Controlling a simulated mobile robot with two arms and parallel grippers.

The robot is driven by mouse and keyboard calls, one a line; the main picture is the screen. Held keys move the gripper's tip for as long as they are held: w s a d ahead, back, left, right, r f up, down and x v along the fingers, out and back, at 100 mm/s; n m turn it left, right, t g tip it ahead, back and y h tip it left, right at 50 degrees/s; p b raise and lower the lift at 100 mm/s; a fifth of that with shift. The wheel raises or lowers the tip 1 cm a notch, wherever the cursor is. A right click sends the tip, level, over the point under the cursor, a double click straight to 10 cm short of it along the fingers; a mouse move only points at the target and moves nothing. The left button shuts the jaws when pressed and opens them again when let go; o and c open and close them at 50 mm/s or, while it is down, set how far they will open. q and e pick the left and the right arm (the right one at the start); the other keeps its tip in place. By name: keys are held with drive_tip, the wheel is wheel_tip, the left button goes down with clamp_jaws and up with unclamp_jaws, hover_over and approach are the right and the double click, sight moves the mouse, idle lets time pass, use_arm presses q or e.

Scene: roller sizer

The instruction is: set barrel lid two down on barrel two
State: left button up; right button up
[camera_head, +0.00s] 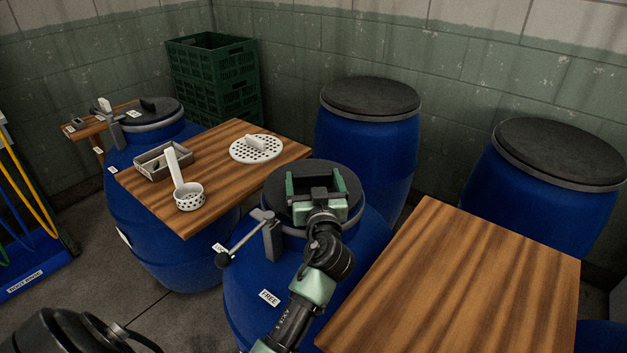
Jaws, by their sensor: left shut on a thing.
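My left gripper (315,182) is above the middle barrel, its jaws shut on the dark handle of a round dark grey lid, barrel lid two (274,193). The lid looks level and covers the top of the blue barrel (248,287), which I take for barrel two. I cannot tell whether the lid rests on the rim or hangs just above it. The barrel carries a "FREE" tag (270,297) and a grey lever clamp (272,238) at its left side. My arm hides part of the barrel and lid. My right gripper is not in view.
A wooden board (225,135) at left holds a perforated ladle (188,197), a metal tray (150,168) and a perforated disc (262,150). Another lidded barrel (150,215) stands beneath. A bare wooden top (470,270) is at right. Two lidded barrels (365,150) (530,205) and green crates (212,85) stand behind.

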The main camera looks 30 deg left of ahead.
use_arm(q)
drive_tip(key=shift+f+b, duration=0.4)
drive_tip(key=shift+b, duration=0.1)
drive_tip(key=o, duration=1.5)
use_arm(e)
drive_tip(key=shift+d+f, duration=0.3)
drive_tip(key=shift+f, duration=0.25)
